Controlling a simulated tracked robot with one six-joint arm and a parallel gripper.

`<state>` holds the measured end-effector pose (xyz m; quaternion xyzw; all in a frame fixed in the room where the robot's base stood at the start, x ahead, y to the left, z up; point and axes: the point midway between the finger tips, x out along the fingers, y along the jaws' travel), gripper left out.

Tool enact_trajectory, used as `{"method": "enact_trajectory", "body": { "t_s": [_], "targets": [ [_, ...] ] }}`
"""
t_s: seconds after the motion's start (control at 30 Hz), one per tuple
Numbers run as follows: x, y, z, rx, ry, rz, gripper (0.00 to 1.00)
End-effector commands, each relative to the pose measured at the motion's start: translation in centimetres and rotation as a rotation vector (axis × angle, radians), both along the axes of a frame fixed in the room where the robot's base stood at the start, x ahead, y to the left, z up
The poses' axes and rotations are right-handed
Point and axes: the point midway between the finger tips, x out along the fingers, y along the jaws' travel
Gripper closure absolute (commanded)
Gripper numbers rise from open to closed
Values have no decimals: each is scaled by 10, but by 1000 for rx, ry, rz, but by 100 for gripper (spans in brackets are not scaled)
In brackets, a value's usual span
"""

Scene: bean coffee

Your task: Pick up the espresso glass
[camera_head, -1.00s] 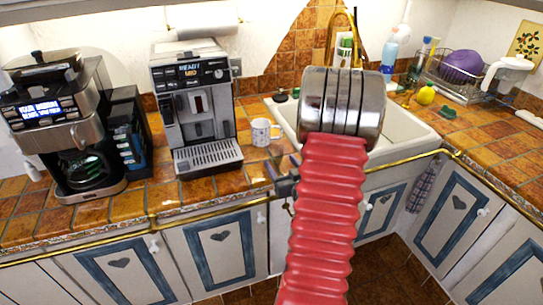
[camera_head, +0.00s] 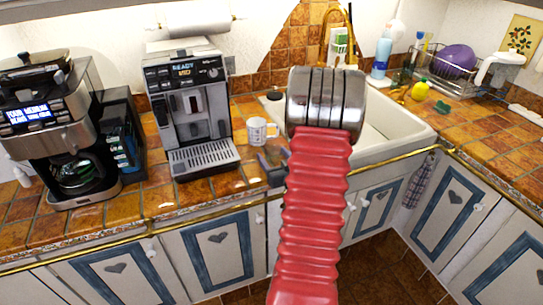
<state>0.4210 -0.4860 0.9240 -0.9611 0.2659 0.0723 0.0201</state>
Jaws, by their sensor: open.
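I cannot make out an espresso glass for certain. A white mug with a printed pattern (camera_head: 260,131) stands upright on the tiled counter, right of the espresso machine (camera_head: 192,112). My gripper (camera_head: 268,160) is a small dark shape at the counter's front edge, just below and right of the mug and apart from it. It is open. My red ribbed arm and its metal joint hide the counter and part of the sink behind them. Any glass near the jaws is too small or too hidden to tell.
A black coffee maker (camera_head: 60,135) with a glass pot stands at the left. The sink (camera_head: 395,135) is behind my arm. A dish rack (camera_head: 455,65) with a purple bowl, a yellow item (camera_head: 420,90) and bottles stand at the back right. The counter at front left is clear.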

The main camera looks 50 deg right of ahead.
Motion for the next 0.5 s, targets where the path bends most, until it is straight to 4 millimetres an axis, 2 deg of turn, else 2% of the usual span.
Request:
{"method": "enact_trajectory", "body": {
  "t_s": [0.33,0.5],
  "targets": [
    [1,1,0,-1,0,2,37],
    [1,1,0,0,0,3,49]
  ]
}}
